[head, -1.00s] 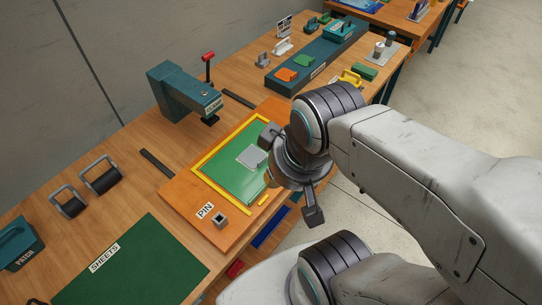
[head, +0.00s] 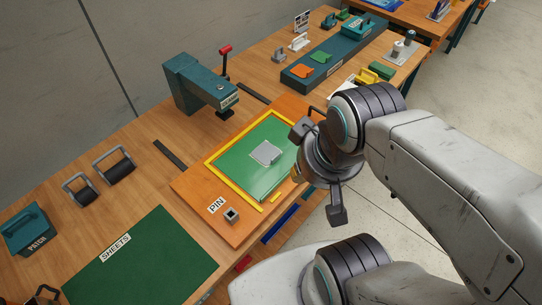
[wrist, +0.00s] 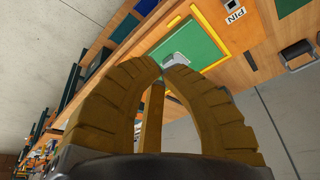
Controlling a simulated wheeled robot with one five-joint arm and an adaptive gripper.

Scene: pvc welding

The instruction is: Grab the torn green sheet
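A green sheet (head: 250,175) lies flat inside a yellow frame (head: 216,170) on an orange board. A grey square (head: 267,153) rests on it; I cannot make out a tear. The sheet also shows in the wrist view (wrist: 203,45), beyond the fingertips. My gripper (wrist: 164,72) has yellow-brown fingers whose tips come close together, with nothing visibly held. I cannot tell how far they are parted.
A teal press (head: 201,84) with a red-knobbed lever stands behind the board. A dark green mat labelled SHEETS (head: 145,255) lies at the front left. The board has a PIN label (head: 217,205) and a small metal block (head: 232,215). Two rollers (head: 115,165) stand left.

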